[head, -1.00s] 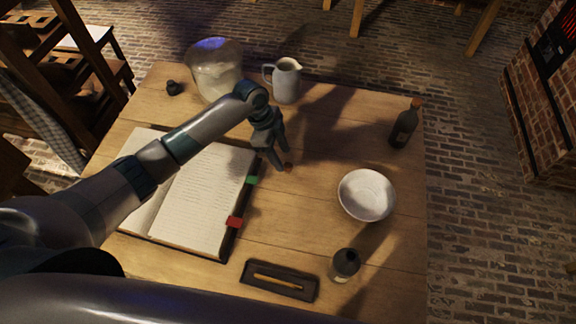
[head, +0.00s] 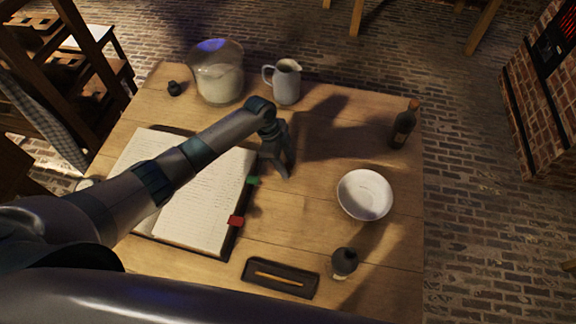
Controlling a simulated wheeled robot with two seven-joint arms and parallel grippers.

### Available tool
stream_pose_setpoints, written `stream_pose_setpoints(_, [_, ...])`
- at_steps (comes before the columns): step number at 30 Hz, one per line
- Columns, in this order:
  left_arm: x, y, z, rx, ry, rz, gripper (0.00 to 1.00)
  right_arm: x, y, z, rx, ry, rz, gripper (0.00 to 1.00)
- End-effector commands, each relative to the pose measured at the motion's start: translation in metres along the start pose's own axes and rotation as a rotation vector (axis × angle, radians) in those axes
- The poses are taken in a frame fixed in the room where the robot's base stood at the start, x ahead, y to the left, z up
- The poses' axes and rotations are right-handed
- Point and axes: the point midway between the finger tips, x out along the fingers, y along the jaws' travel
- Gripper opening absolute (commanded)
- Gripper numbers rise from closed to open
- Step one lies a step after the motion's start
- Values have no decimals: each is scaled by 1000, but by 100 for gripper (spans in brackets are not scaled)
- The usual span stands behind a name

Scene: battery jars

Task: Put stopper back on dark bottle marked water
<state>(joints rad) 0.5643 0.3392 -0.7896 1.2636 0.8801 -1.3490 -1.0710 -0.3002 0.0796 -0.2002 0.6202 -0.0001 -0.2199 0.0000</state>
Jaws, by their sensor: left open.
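A small dark bottle (head: 344,262) with a pale label stands upright at the front right of the table. Its label is too small to read, and I cannot make out a stopper on it. A taller dark bottle (head: 402,128) with a brown cork (head: 413,104) in its neck stands at the back right. My left gripper (head: 276,171) is open, pointing down over the table just right of the book. No loose stopper shows now; the gripper's fingers cover the spot where a small brown piece lay. My right gripper is not in view.
An open book (head: 200,200) lies under my left arm. A white bowl (head: 365,194) stands right of the gripper, and a dark tray with a pencil (head: 280,279) lies in front. A jug (head: 285,82), a glass jar (head: 216,75) and a small dark object (head: 174,88) stand at the back.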

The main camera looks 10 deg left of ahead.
Motion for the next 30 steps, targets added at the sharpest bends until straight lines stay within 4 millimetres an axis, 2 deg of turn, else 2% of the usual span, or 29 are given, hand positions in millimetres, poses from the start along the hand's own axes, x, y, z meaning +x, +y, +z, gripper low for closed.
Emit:
stream_pose_setpoints(11, [0, 0, 0, 0, 0, 0, 46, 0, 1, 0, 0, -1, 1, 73])
stream_pose_setpoints(15, [0, 0, 0, 0, 0, 0, 13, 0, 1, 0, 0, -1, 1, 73])
stream_pose_setpoints(16, [0, 0, 0, 0, 0, 0, 5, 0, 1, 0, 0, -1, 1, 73])
stream_pose_setpoints(17, [0, 0, 0, 0, 0, 0, 3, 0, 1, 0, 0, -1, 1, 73])
stream_pose_setpoints(30, [-2, 0, 0, 0, 0, -1, 2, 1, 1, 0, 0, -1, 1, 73])
